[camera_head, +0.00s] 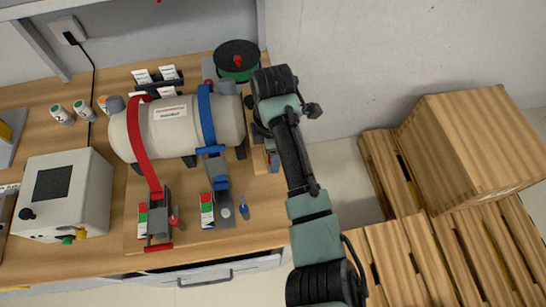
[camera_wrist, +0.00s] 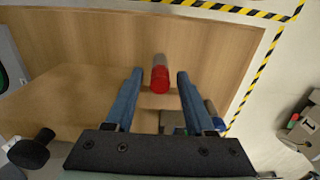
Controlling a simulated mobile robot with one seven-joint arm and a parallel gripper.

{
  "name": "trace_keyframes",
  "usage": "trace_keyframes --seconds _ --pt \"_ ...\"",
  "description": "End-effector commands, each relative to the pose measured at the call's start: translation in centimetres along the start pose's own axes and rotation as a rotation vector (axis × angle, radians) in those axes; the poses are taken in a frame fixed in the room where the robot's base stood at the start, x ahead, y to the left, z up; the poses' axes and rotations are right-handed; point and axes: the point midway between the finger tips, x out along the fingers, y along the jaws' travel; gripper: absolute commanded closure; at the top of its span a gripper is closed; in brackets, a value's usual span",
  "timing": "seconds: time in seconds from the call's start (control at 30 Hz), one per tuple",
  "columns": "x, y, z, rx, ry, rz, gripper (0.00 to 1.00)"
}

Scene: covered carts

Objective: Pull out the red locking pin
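A small red-knobbed pin (camera_head: 175,220) stands beside the clamp (camera_head: 156,218) of the red strap (camera_head: 140,140) at the front of the bench, in the head view. The red strap goes around a grey tank (camera_head: 180,127). In the wrist view, my gripper (camera_wrist: 160,74) is open, with blue fingers apart. A red-ended cylinder (camera_wrist: 160,79) shows between the fingers, with gaps on both sides and no visible contact. I cannot tell whether this is the pin by the clamp. In the head view, my arm hides the gripper's fingertips.
A blue strap (camera_head: 207,115) has its own clamp and blue pin (camera_head: 244,211). A grey box (camera_head: 65,193) stands left, a black-and-green reel (camera_head: 237,60) at the back. Wooden pallets (camera_head: 400,255) and a large box (camera_head: 475,145) lie right of the bench.

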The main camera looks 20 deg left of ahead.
Motion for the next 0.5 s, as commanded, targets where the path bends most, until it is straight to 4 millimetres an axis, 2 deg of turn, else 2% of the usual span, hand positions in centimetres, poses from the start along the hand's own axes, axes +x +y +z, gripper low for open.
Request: trace_keyframes --seconds 0.03,0.27,0.5 --pt "0.0 0.0 0.0 0.0 0.0 0.0 0.57" --pt "0.0 0.0 0.01 0.0 0.0 0.0 0.98" --pt "-0.01 0.0 0.01 0.001 0.0 0.0 1.0"
